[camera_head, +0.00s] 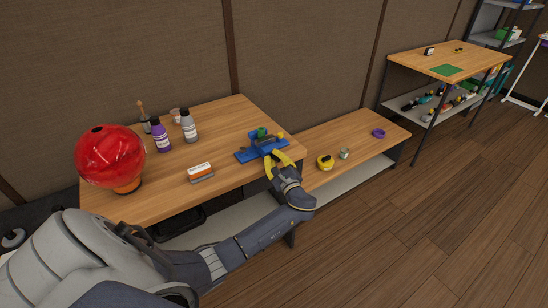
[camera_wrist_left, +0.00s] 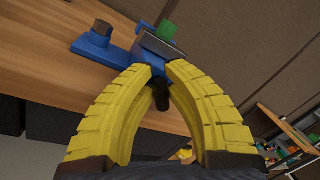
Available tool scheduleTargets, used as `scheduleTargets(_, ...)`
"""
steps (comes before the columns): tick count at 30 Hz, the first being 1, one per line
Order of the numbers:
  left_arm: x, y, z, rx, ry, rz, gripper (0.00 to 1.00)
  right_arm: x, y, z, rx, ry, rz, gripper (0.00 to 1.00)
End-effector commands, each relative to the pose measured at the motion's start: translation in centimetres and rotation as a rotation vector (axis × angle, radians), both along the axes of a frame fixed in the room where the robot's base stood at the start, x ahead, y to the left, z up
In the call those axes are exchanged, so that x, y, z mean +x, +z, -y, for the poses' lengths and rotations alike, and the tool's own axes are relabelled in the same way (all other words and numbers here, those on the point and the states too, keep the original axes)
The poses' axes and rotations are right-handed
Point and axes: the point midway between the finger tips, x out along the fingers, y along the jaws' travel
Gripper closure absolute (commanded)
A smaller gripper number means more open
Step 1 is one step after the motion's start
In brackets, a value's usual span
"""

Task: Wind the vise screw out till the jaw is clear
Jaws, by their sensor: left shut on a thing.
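The blue vise (camera_head: 247,155) stands near the right end of the wooden table, and its blue body also shows in the left wrist view (camera_wrist_left: 118,55). A green piece (camera_head: 262,132) sits at its jaws; in the left wrist view the green piece (camera_wrist_left: 166,29) is beside a grey jaw plate (camera_wrist_left: 158,45). I cannot tell if the jaw touches it. My left gripper (camera_head: 276,160) is at the vise's near side, its yellow fingers shut on the dark screw handle (camera_wrist_left: 161,95). The fingers partly hide the screw. My right gripper is not in view.
A red globe (camera_head: 110,155), bottles (camera_head: 160,135) and an orange-and-white box (camera_head: 200,172) stand left on the table (camera_head: 150,205). A lower bench (camera_head: 350,130) to the right holds a yellow tape measure (camera_head: 325,162) and a purple ring (camera_head: 378,133).

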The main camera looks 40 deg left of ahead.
Motion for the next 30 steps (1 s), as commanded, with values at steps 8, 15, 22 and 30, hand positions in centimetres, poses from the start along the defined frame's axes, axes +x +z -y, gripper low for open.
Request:
scheduleTargets(8,-0.03,-0.05,-0.02,-0.003,0.001,0.007,1.00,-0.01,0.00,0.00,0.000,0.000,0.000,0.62)
scheduleTargets(15,-0.03,-0.04,-0.02,-0.004,0.000,0.007,0.78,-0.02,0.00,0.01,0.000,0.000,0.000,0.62)
scheduleTargets(22,-0.04,-0.06,-0.02,-0.004,0.001,0.006,0.62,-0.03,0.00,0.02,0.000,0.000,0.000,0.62)
scheduleTargets(30,-0.02,-0.06,-0.06,0.005,0.000,-0.014,0.62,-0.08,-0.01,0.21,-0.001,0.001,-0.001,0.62)
